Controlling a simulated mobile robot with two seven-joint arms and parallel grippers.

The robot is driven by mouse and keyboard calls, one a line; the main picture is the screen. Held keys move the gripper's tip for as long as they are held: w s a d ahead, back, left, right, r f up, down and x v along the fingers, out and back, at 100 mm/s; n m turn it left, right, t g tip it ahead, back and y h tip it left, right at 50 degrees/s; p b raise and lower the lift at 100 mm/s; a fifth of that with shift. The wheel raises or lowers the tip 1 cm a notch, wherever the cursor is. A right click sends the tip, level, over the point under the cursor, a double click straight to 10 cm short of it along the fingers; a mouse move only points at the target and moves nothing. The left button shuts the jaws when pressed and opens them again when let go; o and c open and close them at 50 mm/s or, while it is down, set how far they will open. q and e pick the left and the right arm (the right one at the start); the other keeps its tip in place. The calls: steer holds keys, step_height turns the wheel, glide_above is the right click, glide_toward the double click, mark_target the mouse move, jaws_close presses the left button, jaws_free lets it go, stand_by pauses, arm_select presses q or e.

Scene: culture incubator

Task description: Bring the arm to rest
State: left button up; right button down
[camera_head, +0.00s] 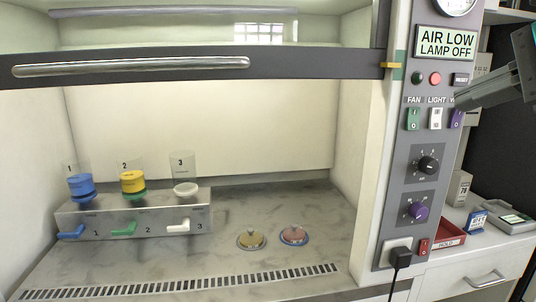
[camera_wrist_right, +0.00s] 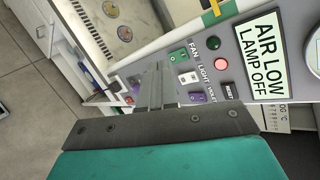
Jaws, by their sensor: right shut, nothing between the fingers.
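My right gripper (camera_head: 462,103) comes in from the right edge of the head view, in front of the control panel (camera_head: 447,185) near the violet switch. Its fingers are together with nothing between them. In the right wrist view the fingers (camera_wrist_right: 157,88) point toward the panel, beside the green, white and violet switches; I cannot tell whether they touch it. My left gripper is not in view.
The raised sash (camera_head: 300,63) crosses the cabinet's front. Inside, a steel rack (camera_head: 150,212) holds blue, yellow and clear containers; two round dishes (camera_head: 251,239) (camera_head: 294,235) lie on the floor. A red tray (camera_head: 447,238) sits on the right counter. A cord plugs in below the knobs.

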steer(key=w+f+m+t+y, duration=0.1)
steer(key=w+f+m+t, duration=0.15)
steer(key=f+m, duration=1.45)
steer(key=w+f+m+t, duration=0.1)
steer(key=f+m+t, duration=0.3)
steer(key=f+m, duration=1.35)
steer(key=s+a+f+m+g+h, duration=0.1)
steer(key=s+a+f+m+g, duration=0.1)
steer(key=s+a+f+m, duration=0.2)
steer(key=s+a+f+m+g+h, duration=0.1)
steer(key=s+a+f+m, duration=0.3)
steer(key=f, duration=0.7)
steer(key=s+a+f+m+g+h+p, duration=0.1)
steer(key=s+a+f+m+g, duration=0.2)
steer(key=s+f+m, duration=0.3)
steer(key=shift+s+a+f+m+g, duration=0.25)
steer(key=shift+a+f+m+g, duration=0.1)
steer(key=shift+a+f+m, duration=0.5)
steer(key=shift+w+d+r+h, duration=0.1)
steer(key=shift+r+h, duration=0.15)
steer(key=shift+h, duration=0.05)
